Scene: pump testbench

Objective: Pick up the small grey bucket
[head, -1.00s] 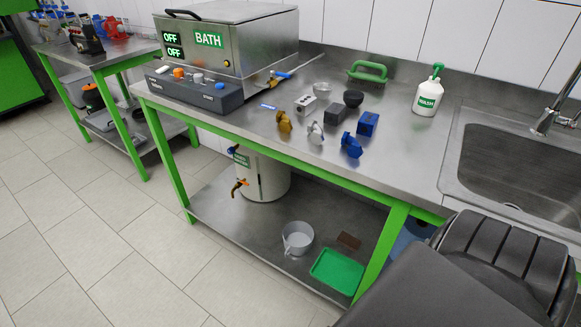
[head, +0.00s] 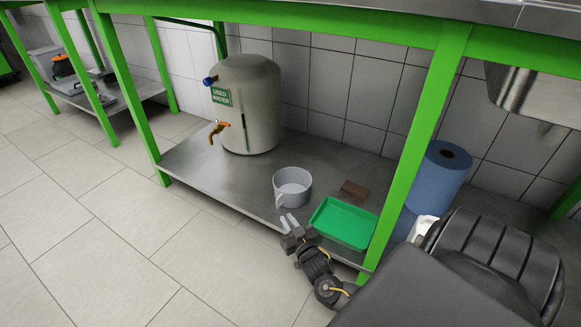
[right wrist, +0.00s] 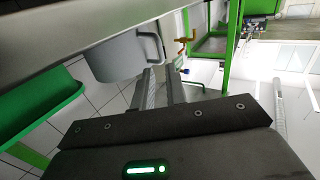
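The small grey bucket (head: 292,187) stands upright on the lower steel shelf, its open top up and its handle toward the front left. It also shows in the right wrist view (right wrist: 112,60), where its handle stands out close to the fingertips. My right gripper (head: 288,218) is just in front of the bucket, near the shelf's front edge. In the right wrist view its two fingers (right wrist: 162,74) are apart with nothing between them. The fingertips look close to the handle; whether they touch it I cannot tell. My left gripper is not in view.
A green tray (head: 343,224) lies right of the bucket, with a brown block (head: 354,189) behind it. A steel tank (head: 249,105) with taps stands behind left. A green table leg (head: 420,140) rises at the right. The shelf (head: 190,165) is bare left of the bucket.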

